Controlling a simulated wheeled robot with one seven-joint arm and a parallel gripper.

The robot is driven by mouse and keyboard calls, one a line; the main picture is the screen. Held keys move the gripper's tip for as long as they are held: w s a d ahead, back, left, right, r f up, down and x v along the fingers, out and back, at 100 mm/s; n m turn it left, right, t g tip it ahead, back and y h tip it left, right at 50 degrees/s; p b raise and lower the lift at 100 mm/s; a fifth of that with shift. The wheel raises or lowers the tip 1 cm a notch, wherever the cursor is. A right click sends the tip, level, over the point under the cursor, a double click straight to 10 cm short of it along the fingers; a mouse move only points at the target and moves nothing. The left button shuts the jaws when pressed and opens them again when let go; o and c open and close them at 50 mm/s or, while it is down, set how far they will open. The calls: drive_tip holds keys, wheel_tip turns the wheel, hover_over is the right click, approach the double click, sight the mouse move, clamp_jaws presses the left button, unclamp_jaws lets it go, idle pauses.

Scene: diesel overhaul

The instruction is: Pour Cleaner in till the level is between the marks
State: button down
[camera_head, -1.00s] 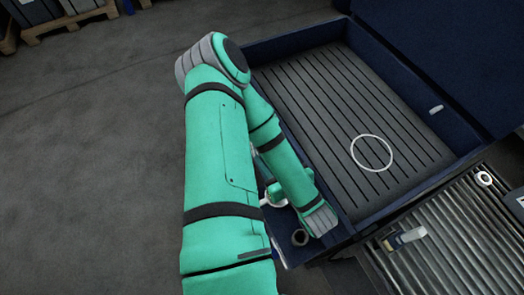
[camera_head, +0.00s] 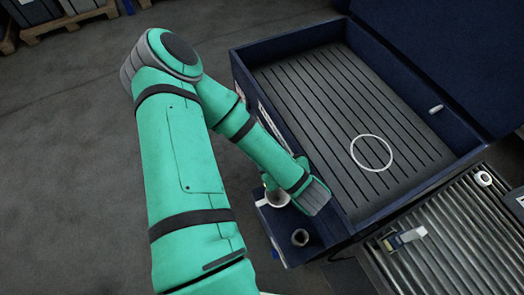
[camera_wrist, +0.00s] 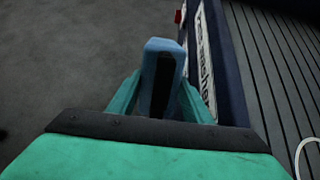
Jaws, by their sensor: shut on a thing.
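My gripper (camera_wrist: 160,95) is shut on a pale blue container (camera_wrist: 163,49) with a dark strip down its face; I cannot read a label, so I cannot confirm it is the Cleaner. In the head view, my wrist is over the left side of the blue washer (camera_head: 345,232), and the container is mostly hidden there. A white rounded thing (camera_head: 278,198) shows beside my wrist, partly covered. No level marks are readable.
The washer's slatted tray (camera_head: 325,110) has a white ring (camera_head: 371,153) on it. Its lid (camera_head: 450,50) stands open at the right. Grey floor (camera_head: 70,150) is clear at the left.

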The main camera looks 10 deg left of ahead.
drive_tip(key=shift+r, duration=0.15)
drive_tip(key=shift+w+a+r, duration=0.3)
drive_tip(key=shift+w+r, duration=0.15)
drive_tip(key=shift+r, duration=1.75)
drive_tip(key=shift+w+a+r, duration=0.3)
drive_tip(key=shift+w+r, duration=0.1)
drive_tip(key=shift+r, duration=1.75)
drive_tip(key=shift+w+a+r, duration=0.3)
drive_tip(key=shift+w+r, duration=0.15)
drive_tip(key=shift+r, duration=1.75)
drive_tip(key=shift+s+a, duration=0.1)
drive_tip(key=g, duration=0.1)
drive_tip(key=f+h, duration=0.1)
drive_tip(key=w+f+g+h, duration=0.1)
drive_tip(key=shift+a+g, duration=0.3)
drive_tip(key=shift+w+a+f+g+h, duration=0.15)
drive_tip(key=shift+f+g+h, duration=0.45)
drive_tip(key=shift+f+g, duration=0.2)
drive_tip(key=shift+f+g+h, duration=0.9)
drive_tip(key=shift+f+g, duration=0.2)
drive_tip(key=shift+g, duration=0.2)
drive_tip(key=shift+f+g+h, duration=0.7)
drive_tip(key=shift+g, duration=0.2)
